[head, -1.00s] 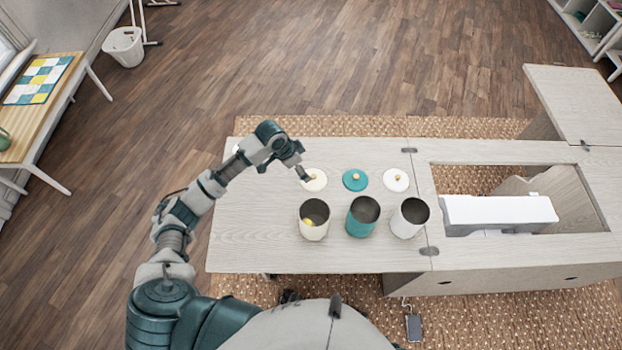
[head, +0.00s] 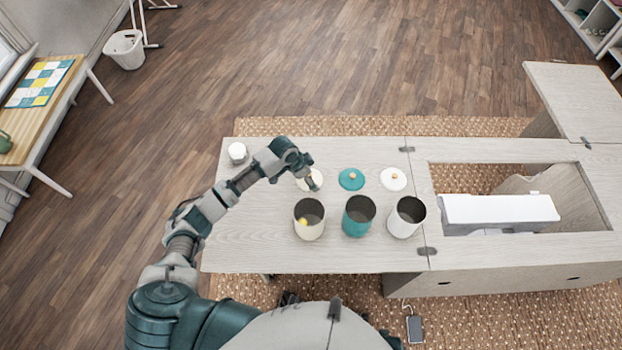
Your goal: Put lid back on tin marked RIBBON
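Three open tins stand in a row on the cabinet's wooden top: a cream tin (head: 309,228) with something yellow inside, a teal tin (head: 357,224) and a white tin (head: 405,224). No RIBBON marking is readable on any of them. Behind them lie a cream lid (head: 301,184), a teal lid (head: 351,179) and a white lid (head: 393,179), each with a small knob. My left gripper (head: 313,185) is over the cream lid and partly hides it; whether its fingers are open or touch the knob is too small to tell. My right gripper is out of view.
A small white round object (head: 237,152) stands at the top's back left. The white sewing machine (head: 499,209) lies in the cabinet opening (head: 480,178) at right. The top's left front is clear.

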